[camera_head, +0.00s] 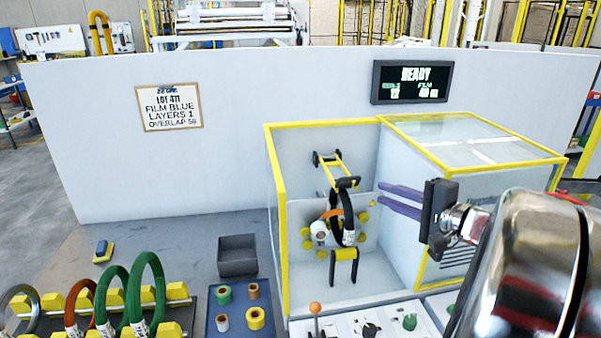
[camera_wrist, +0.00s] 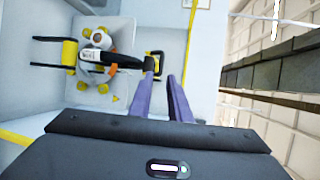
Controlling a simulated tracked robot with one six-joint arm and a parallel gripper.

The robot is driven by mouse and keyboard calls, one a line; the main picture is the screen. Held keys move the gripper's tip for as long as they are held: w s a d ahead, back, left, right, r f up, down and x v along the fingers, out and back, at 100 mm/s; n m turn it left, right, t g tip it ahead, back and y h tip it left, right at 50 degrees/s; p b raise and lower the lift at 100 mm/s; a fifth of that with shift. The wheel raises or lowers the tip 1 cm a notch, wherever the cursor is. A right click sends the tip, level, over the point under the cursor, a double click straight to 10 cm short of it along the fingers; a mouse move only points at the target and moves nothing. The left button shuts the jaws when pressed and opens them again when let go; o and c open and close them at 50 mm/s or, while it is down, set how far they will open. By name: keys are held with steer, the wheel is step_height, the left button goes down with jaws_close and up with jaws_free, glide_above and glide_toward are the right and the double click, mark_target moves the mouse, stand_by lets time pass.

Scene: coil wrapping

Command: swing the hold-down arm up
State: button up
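The hold-down arm (camera_head: 337,168) is a yellow frame with black ends inside the wrapping machine. It slopes down toward the front, its lower black end close above a dark coil (camera_head: 348,222). I cannot tell whether they touch. In the wrist view, a yellow and black part that looks like this arm (camera_wrist: 158,57) is just beyond the fingertips. My gripper (camera_head: 380,195) has purple fingers pointing left, to the right of the arm and coil. In the wrist view, a narrow gap separates the fingers (camera_wrist: 161,72), with nothing visibly held.
A yellow-framed enclosure (camera_head: 472,115) with clear panels surrounds the machine. A yellow roller on black legs (camera_head: 345,255) stands before the coil. A control panel (camera_head: 370,322) lies in front. Coils on a rack (camera_head: 147,280) and a blue tray of rolls (camera_head: 240,325) are left.

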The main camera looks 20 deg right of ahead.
mark_target(351, 179)
steer(key=shift+d, duration=0.3)
steer(key=x, duration=1.3)
steer(key=shift+w, duration=0.35)
steer(key=shift+c, duration=0.5)
jaws_close()
steer(key=shift+a+f, duration=0.1)
